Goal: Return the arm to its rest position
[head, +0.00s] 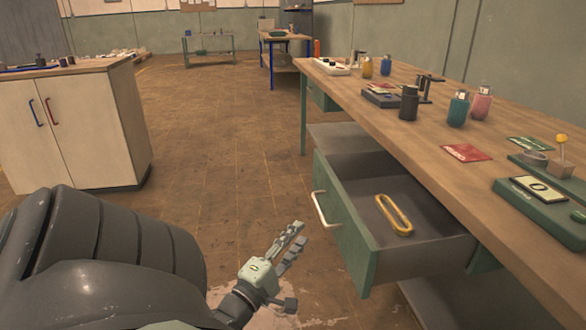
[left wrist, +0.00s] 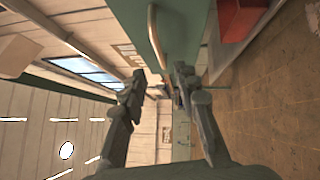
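My left gripper (head: 299,234) is in the lower middle of the head view, in front of the open drawer (head: 342,226) and to the left of its handle (head: 320,209). Its two fingers are apart with nothing between them, and it does not touch the handle. In the left wrist view the fingers of my left gripper (left wrist: 160,76) also stand apart, with a pale handle (left wrist: 154,38) on a green panel beyond them. My right gripper is not in view.
The drawer juts out from under the wooden workbench (head: 420,125) and holds a yellow oblong ring (head: 394,214). Bottles, cards and devices stand on the bench. A white cabinet (head: 85,130) is at the left. The floor (head: 220,130) between them is clear.

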